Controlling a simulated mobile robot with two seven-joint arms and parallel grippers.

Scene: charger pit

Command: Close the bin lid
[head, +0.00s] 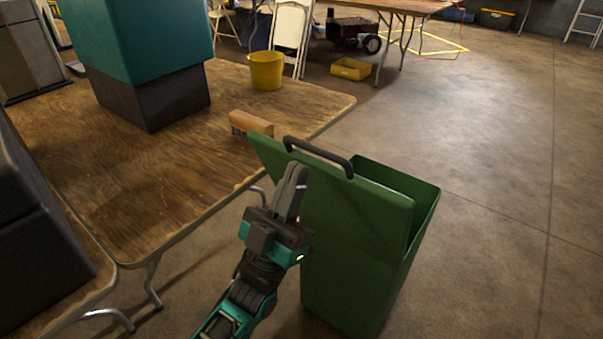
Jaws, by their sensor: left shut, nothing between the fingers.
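The green bin (350,291) stands on the floor beside the wooden table. Its green lid (355,207) is raised, tilted up on the near side, with a dark handle (319,155) along its upper edge. Part of the bin's opening shows behind the lid. My left gripper (297,172) is shut and empty, fingers pointing up, in front of the lid's left part and just below the handle. I cannot tell whether the fingers touch the lid. My right gripper is not in view.
The wooden table (170,180) lies left of the bin and bears a brush (251,123), a yellow bucket (266,71) and a teal and black block (150,95). A yellow crate (350,69) sits on the floor behind. Floor right of the bin is clear.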

